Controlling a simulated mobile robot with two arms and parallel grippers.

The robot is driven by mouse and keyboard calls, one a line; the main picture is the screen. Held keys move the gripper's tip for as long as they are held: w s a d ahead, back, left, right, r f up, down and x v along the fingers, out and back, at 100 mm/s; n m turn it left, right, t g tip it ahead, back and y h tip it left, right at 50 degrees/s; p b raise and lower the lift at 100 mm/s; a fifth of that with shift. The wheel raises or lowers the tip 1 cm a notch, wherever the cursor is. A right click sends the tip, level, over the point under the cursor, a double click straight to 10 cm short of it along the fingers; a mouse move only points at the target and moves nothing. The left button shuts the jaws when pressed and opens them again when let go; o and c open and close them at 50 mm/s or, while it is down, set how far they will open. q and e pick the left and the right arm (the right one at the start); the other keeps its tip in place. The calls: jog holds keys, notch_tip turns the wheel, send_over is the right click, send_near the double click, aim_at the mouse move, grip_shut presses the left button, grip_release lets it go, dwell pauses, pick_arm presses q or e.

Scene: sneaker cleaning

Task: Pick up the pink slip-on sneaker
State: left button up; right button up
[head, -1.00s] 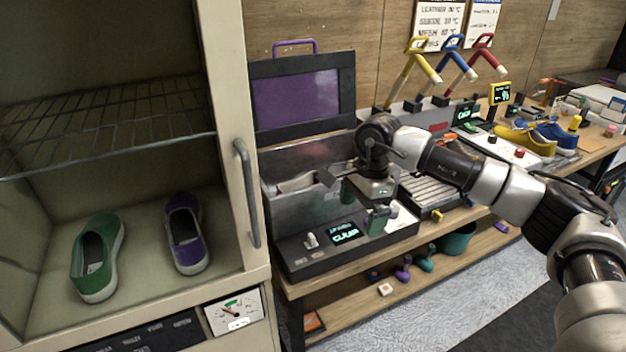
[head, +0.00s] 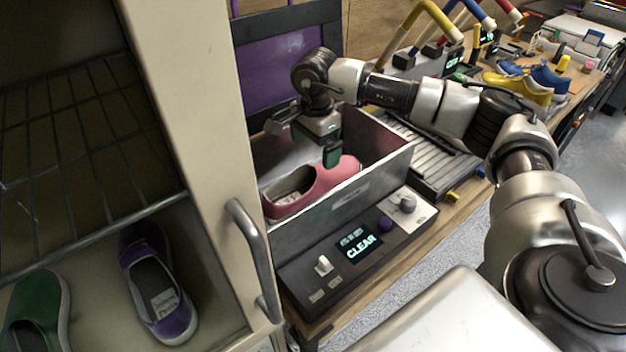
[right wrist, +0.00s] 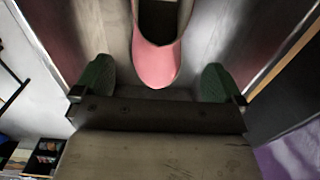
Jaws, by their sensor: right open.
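The pink slip-on sneaker (head: 312,187) lies in an open metal bin with a purple-panelled lid. It has a white sole and its opening faces up. In the right wrist view my right gripper (right wrist: 158,82) is open, with green fingertips on either side of one rounded end of the pink sneaker (right wrist: 157,62). The fingers look apart from it. My left gripper is not in view.
The bin's front wall (head: 345,200) and raised lid (head: 285,60) bound the space around the sneaker. A cabinet with a metal handle (head: 255,255) stands close on the left, holding a purple shoe (head: 160,295) and a green shoe (head: 38,310). A ribbed conveyor (head: 430,150) lies to the right.

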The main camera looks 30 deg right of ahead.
aim_at(318, 167)
notch_tip(318, 167, down, 2)
jog(key=shift+s, duration=0.1)
jog(key=f, duration=0.1)
jog(key=f+p, duration=0.1)
jog(key=f, duration=0.1)
jog(key=f+p, duration=0.1)
jog(key=f, duration=0.1)
jog(key=shift+d, duration=0.35)
jog(key=shift+f, duration=0.35)
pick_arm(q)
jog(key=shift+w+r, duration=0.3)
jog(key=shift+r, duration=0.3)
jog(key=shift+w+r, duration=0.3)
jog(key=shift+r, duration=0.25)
pick_arm(e)
jog(key=shift+c, duration=0.3)
jog(key=c, duration=0.5)
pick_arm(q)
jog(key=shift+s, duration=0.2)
pick_arm(e)
jog(key=shift+r, duration=0.1)
jog(key=c, duration=0.8)
